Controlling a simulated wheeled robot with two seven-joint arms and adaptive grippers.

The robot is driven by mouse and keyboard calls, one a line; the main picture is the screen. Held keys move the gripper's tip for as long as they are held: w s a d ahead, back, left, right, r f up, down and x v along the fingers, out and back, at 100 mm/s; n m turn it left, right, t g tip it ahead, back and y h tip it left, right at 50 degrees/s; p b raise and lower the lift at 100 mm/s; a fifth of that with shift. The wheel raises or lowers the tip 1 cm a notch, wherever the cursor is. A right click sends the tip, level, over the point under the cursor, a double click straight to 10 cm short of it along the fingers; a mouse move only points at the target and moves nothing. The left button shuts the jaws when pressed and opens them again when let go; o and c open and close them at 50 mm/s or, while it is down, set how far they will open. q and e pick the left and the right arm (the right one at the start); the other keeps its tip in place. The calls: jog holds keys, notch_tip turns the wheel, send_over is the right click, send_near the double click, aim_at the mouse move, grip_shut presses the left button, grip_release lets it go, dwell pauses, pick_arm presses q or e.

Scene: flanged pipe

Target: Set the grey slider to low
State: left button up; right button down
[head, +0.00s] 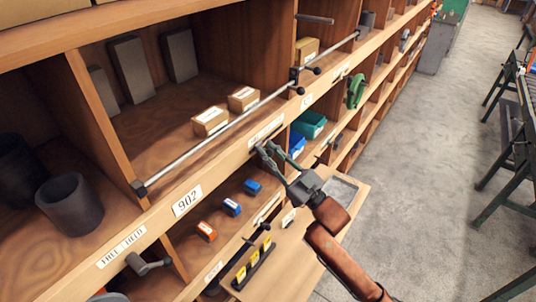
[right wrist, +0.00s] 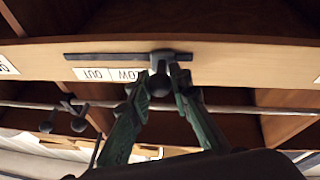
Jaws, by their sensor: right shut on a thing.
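The grey slider (right wrist: 159,84) sits on a dark rail (right wrist: 105,57) along the front of a wooden shelf edge, in the right wrist view. Its round knob is between the fingertips of my right gripper (right wrist: 164,82), which is shut on it. In that view, two upside-down white labels lie left of the knob: one reads OUT (right wrist: 93,74), and the other, partly covered by a finger, seems to read LOW (right wrist: 126,75). In the head view my right gripper (head: 266,154) reaches the shelf edge, and the slider is mostly hidden there. My left gripper is not in view.
A metal rod (head: 225,119) with dark knobs runs along the shelf above. Small boxes (head: 210,121) and a dark cup (head: 70,203) stand on the shelves.

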jog(key=w+d, duration=0.1)
jog(key=w, duration=0.1)
jog(key=w+d, duration=0.2)
jog(key=shift+w+d, duration=0.1)
jog(key=shift+w, duration=0.1)
jog(key=shift+w+f, duration=0.1)
jog(key=shift+w, duration=0.05)
jog(key=shift+s, duration=0.3)
jog(key=c, duration=2.2)
grip_release()
jog(key=o, duration=0.5)
jog(key=shift+c, duration=0.2)
jog(key=v, duration=1.2)
